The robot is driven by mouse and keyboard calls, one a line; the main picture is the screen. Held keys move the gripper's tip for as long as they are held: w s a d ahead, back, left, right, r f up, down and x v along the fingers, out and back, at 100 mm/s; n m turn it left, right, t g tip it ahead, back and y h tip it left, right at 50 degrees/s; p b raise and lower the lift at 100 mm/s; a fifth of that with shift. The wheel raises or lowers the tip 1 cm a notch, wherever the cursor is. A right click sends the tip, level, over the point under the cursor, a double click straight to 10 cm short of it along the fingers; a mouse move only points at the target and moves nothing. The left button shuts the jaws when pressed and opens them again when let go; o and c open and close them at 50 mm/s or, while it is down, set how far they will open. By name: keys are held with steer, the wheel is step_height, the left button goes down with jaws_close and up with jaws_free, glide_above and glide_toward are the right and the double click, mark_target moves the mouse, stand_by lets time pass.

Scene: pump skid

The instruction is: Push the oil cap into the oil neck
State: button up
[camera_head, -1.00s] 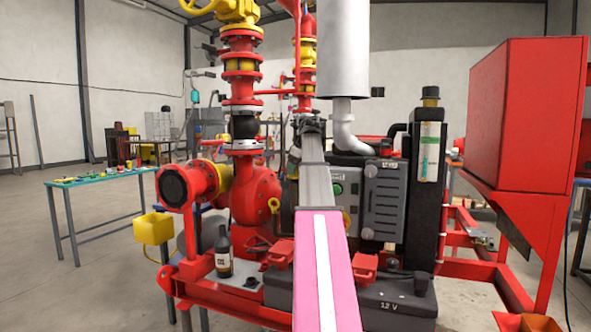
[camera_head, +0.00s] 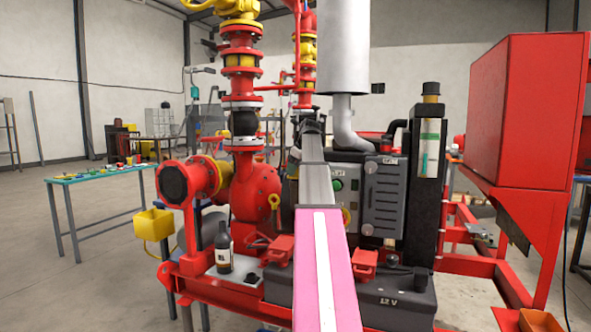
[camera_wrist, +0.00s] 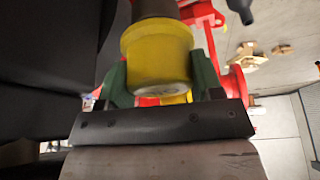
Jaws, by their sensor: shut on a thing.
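The oil cap (camera_wrist: 157,52) is a yellow cylinder with a paler end face towards the wrist camera. My gripper (camera_wrist: 160,70) is shut on it, with a green finger on each side. A dark brown round part (camera_wrist: 152,8), perhaps the oil neck, shows just beyond the cap at the top edge of the wrist view. The cap hides where the two meet, so I cannot tell how far it is seated. In the head view my gripper (camera_head: 311,125) is at the far end of my arm beside the engine, and the cap is not distinguishable there.
A dark panel (camera_wrist: 45,60) stands close on the left in the wrist view. In the head view, the grey engine block (camera_head: 384,195), silver exhaust cylinder (camera_head: 344,45) and red pump (camera_head: 256,192) crowd around my arm. A dark bottle (camera_head: 223,247) stands on the skid.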

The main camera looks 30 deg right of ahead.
steer(key=shift+f, duration=0.55)
steer(key=o, duration=1.1)
steer(key=v, duration=0.7)
steer(key=shift+s+d+r, duration=0.1)
steer(key=shift+r, duration=0.15)
